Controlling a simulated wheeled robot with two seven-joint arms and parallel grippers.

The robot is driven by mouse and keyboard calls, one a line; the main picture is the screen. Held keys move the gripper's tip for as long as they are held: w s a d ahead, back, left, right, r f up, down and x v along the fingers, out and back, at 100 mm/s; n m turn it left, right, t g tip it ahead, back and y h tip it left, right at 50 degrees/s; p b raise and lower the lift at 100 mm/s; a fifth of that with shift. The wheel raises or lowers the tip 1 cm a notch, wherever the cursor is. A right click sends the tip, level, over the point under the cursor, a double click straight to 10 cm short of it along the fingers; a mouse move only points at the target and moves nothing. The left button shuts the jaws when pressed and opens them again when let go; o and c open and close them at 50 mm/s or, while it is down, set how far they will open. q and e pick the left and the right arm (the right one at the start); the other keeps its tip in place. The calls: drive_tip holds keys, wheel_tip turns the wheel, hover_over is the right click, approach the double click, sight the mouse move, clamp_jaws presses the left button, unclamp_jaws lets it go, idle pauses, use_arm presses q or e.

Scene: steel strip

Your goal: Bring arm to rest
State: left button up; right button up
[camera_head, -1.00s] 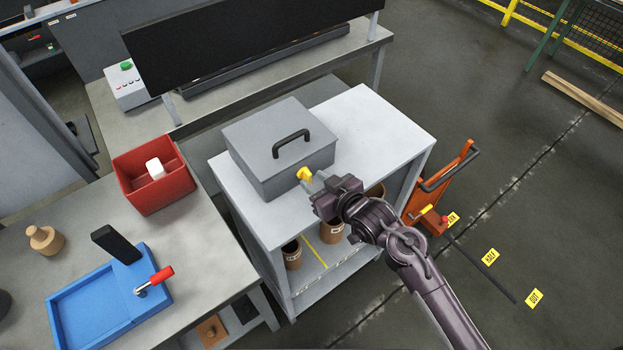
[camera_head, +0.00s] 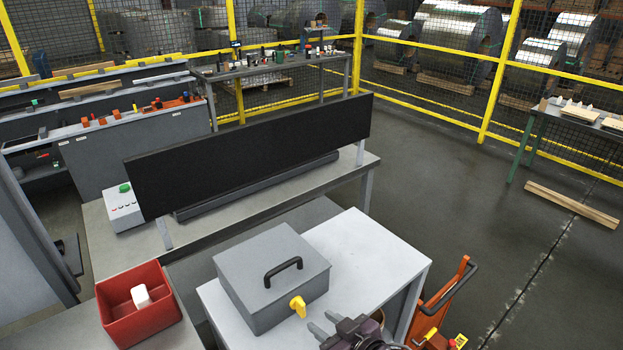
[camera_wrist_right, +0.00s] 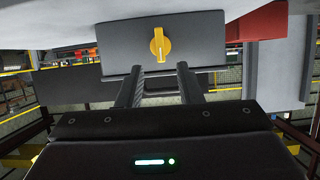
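My right gripper (camera_head: 324,332) is at the bottom of the head view, beside the front of a grey metal box (camera_head: 272,262) with a black handle on its lid. Its two fingers are apart with nothing between them in the right wrist view (camera_wrist_right: 160,85). They point at a yellow knob (camera_head: 298,306) on the box front, and a gap shows between fingertips and knob. The knob stands upright in the wrist view (camera_wrist_right: 158,45). The box lid is shut. My left gripper is not in view.
The box stands on a pale cabinet top (camera_head: 365,240). A red bin (camera_head: 150,325) holding a white block is on the bench at left. A black panel (camera_head: 250,150) stands behind. An orange lever stand (camera_head: 440,300) is right of the cabinet. Open floor lies farther right.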

drive_tip(key=s+d+m+g+h, duration=0.5)
drive_tip(key=s+d+g+h, duration=0.25)
drive_tip(key=s+d, duration=0.85)
drive_tip(key=s+f+g+b, duration=0.1)
drive_tip(key=s+f+b, duration=0.15)
drive_tip(key=f, duration=1.65)
drive_tip(key=s+f+b, duration=0.1)
drive_tip(key=f+b, duration=0.2)
drive_tip(key=f, duration=1.5)
drive_tip(key=s+d+f+b, duration=0.1)
drive_tip(key=s+f, duration=0.8)
drive_tip(key=f, duration=0.1)
drive_tip(key=s+d+f+g+b, duration=0.1)
drive_tip(key=s+f+b, duration=0.1)
drive_tip(key=s+f, duration=0.7)
drive_tip(key=shift+s+d+f, duration=0.25)
drive_tip(key=shift+s+f, duration=0.1)
drive_tip(key=shift+f, duration=0.2)
